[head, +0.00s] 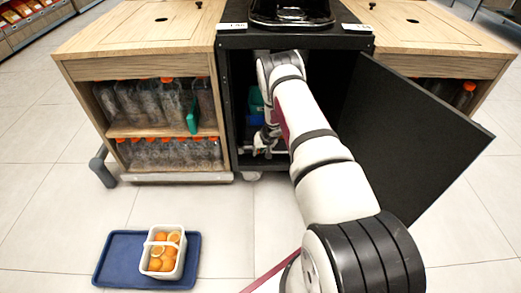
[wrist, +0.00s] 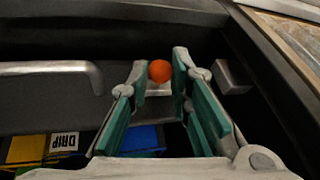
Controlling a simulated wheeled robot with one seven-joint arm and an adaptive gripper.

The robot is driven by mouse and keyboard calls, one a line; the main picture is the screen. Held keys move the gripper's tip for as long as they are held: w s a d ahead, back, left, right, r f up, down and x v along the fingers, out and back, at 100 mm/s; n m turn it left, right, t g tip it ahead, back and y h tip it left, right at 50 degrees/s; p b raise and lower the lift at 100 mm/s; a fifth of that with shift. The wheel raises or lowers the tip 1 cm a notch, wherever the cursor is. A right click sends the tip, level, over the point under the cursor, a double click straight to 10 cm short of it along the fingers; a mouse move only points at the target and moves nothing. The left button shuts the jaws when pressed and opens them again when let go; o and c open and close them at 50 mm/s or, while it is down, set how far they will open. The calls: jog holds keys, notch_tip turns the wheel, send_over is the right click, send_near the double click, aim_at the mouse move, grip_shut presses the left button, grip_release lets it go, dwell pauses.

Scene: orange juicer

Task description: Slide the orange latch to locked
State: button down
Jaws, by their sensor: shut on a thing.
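The orange latch (wrist: 160,71) shows in the wrist view as a small round orange knob on a pale base at the dark panel. My gripper (wrist: 160,84) has its green-padded fingers on both sides of the knob, shut on it at the fingertips. In the head view my gripper (head: 264,142) reaches into the open black cabinet (head: 226,100); the latch cannot be made out there.
A grey bar handle (wrist: 50,70) is left of the latch, and a grey block (wrist: 234,76) is right. A label reading DRIP (wrist: 64,142) lies below left. The open black door (head: 415,140) stands right of my arm. A crate of oranges (head: 156,275) sits on a blue tray (head: 115,262).

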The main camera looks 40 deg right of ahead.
jog(key=shift+w+a+p, duration=0.45)
jog(key=shift+a, duration=0.2)
jog(key=shift+w+a+p, duration=0.4)
jog(key=shift+a, duration=0.2)
jog(key=c, duration=1.5)
grip_release()
jog(key=shift+a, duration=0.15)
jog(key=shift+o, duration=0.2)
jog(key=shift+r, duration=0.1)
jog(key=v, duration=1.1)
jog(key=shift+s+r, duration=0.2)
jog(key=shift+r, duration=0.15)
